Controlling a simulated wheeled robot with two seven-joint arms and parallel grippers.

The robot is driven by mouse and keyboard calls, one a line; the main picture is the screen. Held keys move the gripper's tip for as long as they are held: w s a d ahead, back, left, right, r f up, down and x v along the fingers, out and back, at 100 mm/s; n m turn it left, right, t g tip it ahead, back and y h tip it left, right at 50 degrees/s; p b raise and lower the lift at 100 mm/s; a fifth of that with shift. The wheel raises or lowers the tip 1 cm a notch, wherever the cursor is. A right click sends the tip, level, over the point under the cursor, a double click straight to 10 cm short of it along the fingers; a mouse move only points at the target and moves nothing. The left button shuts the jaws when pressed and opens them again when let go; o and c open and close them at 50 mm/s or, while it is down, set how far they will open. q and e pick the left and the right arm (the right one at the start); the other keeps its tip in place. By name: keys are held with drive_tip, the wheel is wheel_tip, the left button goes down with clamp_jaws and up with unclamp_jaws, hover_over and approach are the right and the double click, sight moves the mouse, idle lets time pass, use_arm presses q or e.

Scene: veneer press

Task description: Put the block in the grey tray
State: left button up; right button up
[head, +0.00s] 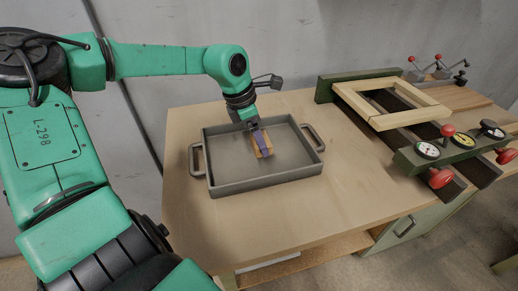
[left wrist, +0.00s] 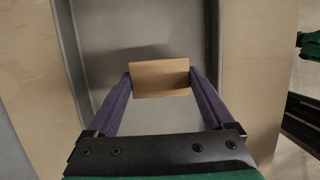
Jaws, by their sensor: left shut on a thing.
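The block (left wrist: 160,78) is light brown wood and sits between the two purple fingers of my left gripper (left wrist: 161,88) in the left wrist view. The gripper is shut on it, with a finger against each side. In the head view the left gripper (head: 262,145) and the block (head: 267,150) are over the inside of the grey tray (head: 225,186). I cannot tell whether the block touches the tray floor. The grey tray also shows in the left wrist view (left wrist: 95,40), below the block. My right gripper is not in view.
The tray stands on a wooden table (head: 300,215) and has a handle at each end. To the right are a wooden frame (head: 375,115) and a green press (head: 432,158) with dials and red knobs. The table front is clear.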

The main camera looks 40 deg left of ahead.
sight(258, 149)
use_arm(q)
drive_tip(key=f, duration=0.4)
drive_tip(key=shift+s+f, duration=0.15)
drive_tip(key=shift+s, duration=0.1)
drive_tip(key=shift+w+f, duration=0.15)
drive_tip(key=shift+f, duration=0.15)
drive_tip(key=o, duration=1.1)
drive_tip(key=shift+r, duration=0.2)
drive_tip(key=shift+r, duration=0.25)
drive_tip(key=v, duration=1.1)
drive_tip(key=shift+s+r, duration=0.25)
drive_tip(key=shift+r, duration=0.1)
